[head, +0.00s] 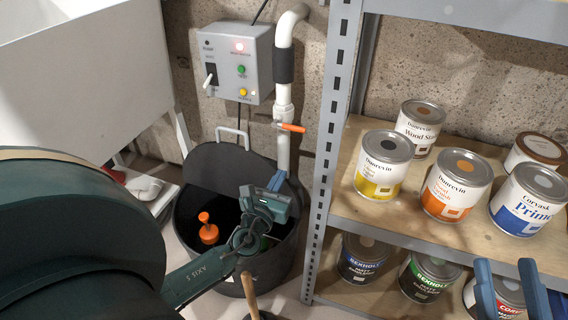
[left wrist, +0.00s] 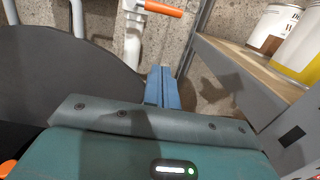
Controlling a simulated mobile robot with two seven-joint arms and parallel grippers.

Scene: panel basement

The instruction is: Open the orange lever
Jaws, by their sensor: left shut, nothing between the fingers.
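The orange lever (head: 291,127) sits on the white vertical pipe (head: 283,112), pointing to the right and roughly level. It also shows at the top of the left wrist view (left wrist: 164,8). My left gripper (head: 277,180) is shut and empty, below the lever and apart from it, above the black tub. Its blue fingers (left wrist: 161,72) lie together in the left wrist view, with the lever beyond their tips. My right gripper (head: 509,278) is at the bottom right of the head view, its two blue fingers spread apart with nothing seen between them.
A metal shelf (head: 330,110) with several paint cans stands close right of the pipe. A grey control box (head: 238,62) hangs on the wall at the upper left of the lever. The black tub (head: 276,268) below holds an orange float (head: 208,231); its dark lid (head: 222,170) stands raised.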

